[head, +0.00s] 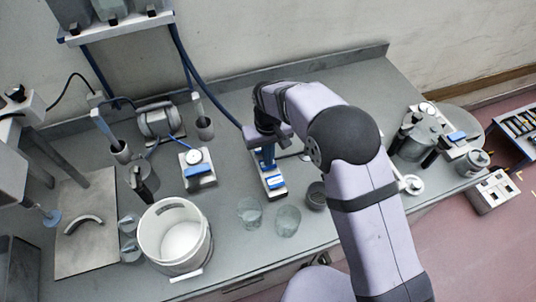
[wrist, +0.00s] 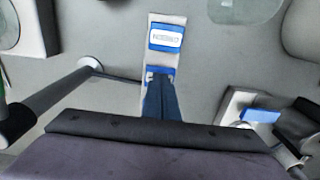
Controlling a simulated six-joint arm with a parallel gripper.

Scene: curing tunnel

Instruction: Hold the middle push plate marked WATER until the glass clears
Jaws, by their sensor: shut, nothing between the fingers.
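A narrow pale strip (head: 266,190) with blue push plates lies on the grey bench in the head view, under my gripper (head: 267,160). In the wrist view one blue plate (wrist: 165,37) with a white label shows at the strip's far end; its lettering is too small to read surely. My gripper (wrist: 161,76) is shut and empty, its dark blue fingers over the strip. Blue edges of another plate (wrist: 148,71) show beside the fingertips, which cover most of it. I cannot tell whether they touch it. Two clear tumblers (head: 250,211) (head: 288,221) stand in front of the strip.
A white bucket (head: 173,238) stands left of the tumblers. A gauge block with a blue plate (head: 198,170) and a small motor (head: 160,122) stand behind. A dark cup (head: 316,196) is close on the right. A metal pot (head: 417,140) stands further right.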

